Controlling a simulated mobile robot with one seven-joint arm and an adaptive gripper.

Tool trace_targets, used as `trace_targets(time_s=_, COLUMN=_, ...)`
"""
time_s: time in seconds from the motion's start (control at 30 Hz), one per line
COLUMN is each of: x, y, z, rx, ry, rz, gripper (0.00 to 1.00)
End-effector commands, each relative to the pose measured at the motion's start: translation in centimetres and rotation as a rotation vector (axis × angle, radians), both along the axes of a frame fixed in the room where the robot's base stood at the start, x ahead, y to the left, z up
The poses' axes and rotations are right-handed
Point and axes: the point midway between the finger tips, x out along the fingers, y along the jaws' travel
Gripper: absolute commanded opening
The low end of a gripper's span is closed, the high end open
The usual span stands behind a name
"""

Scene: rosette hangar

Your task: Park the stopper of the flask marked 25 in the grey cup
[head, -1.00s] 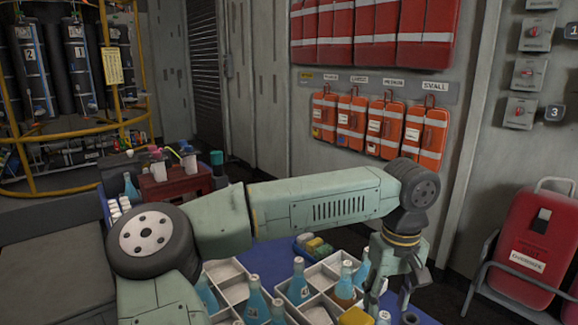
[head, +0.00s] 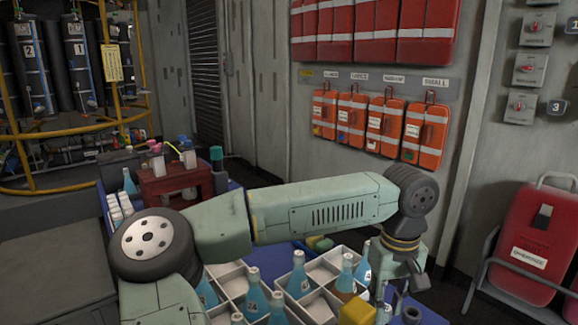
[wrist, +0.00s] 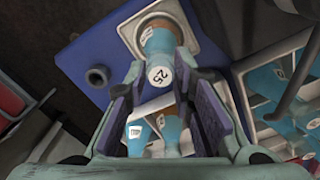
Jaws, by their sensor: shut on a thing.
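In the wrist view a round white stopper top marked 25 (wrist: 159,76) sits between my fingertips. My gripper (wrist: 161,88) is shut on this stopper. Below it is the flask marked 25 (wrist: 158,38), blue and amber, standing in a pale tray compartment. I cannot tell whether the stopper is still seated in the neck. The grey cup (wrist: 97,77), a small dark ring, stands on the blue surface left of the gripper. It also shows in the head view (head: 411,315) at the bottom right. In the head view my gripper (head: 408,277) points down over the tray's right side.
Several blue flasks stand close by in tray compartments, one (head: 299,276) left of the gripper in the head view. A red-brown rack (head: 176,182) stands at the back left. The blue surface (wrist: 80,50) around the cup is clear.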

Motion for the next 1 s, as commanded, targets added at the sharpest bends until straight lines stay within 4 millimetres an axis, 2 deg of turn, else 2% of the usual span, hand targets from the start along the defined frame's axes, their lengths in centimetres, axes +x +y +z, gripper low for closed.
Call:
trace_targets(time_s=0.13, x=0.0, y=0.0, z=0.0, rx=0.000, ry=0.000, rz=0.000, gripper=0.04)
trace_targets(time_s=0.57, x=0.0, y=0.0, z=0.1, rx=0.000, ry=0.000, rz=0.000, gripper=0.04)
trace_targets(time_s=1.0, x=0.0, y=0.0, z=1.8, rx=-0.001, ry=0.000, rz=0.000, gripper=0.04)
